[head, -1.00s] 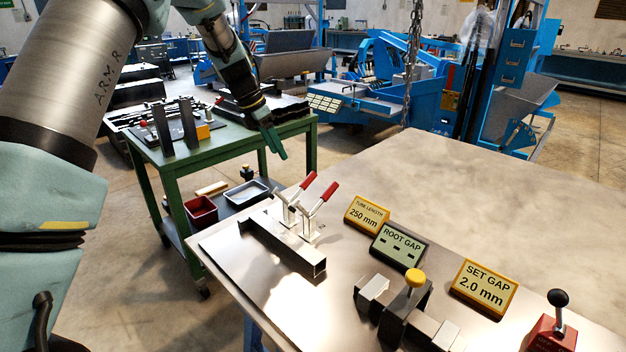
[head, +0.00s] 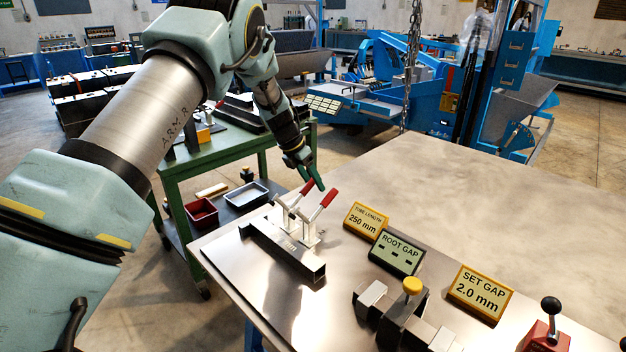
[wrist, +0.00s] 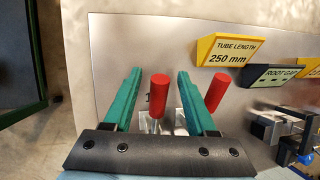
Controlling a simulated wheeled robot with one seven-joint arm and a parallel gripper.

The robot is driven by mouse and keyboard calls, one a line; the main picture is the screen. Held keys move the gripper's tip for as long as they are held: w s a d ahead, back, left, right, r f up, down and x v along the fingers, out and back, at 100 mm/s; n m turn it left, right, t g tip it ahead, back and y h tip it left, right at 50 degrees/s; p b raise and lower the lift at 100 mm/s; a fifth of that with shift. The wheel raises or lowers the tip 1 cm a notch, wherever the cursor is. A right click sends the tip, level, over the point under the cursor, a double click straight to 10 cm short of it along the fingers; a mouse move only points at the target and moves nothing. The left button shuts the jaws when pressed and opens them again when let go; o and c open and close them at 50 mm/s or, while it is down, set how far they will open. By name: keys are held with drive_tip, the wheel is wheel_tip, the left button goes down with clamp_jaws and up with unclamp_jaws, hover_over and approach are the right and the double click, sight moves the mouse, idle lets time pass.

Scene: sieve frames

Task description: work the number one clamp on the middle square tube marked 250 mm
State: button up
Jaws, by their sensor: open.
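The square tube (head: 285,252) lies on the steel table in a dark fixture, left of the yellow "TUBE LENGTH 250 mm" sign (head: 366,219). Two pale toggle clamps with raised red handles stand at it. The left clamp's handle (head: 307,188) is close to my gripper (head: 313,178); the right clamp's handle (head: 329,197) is beside it. In the wrist view my gripper (wrist: 160,75) is open, with the left red handle (wrist: 158,97) between its green fingers. A dark mark like a "1" shows left of that handle. The right handle (wrist: 216,90) is outside the right finger. Contact cannot be told.
A green "ROOT GAP" sign (head: 397,251), a yellow "SET GAP 2.0 mm" sign (head: 480,294), a yellow-knobbed fixture (head: 412,286) and a black-knobbed red device (head: 550,305) stand to the right. A green cart (head: 185,160) stands behind left. The table's back right is clear.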

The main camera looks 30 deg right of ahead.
drive_tip(key=shift+f, duration=0.15)
drive_tip(key=shift+c, duration=0.3)
clamp_jaws()
idle(1.1)
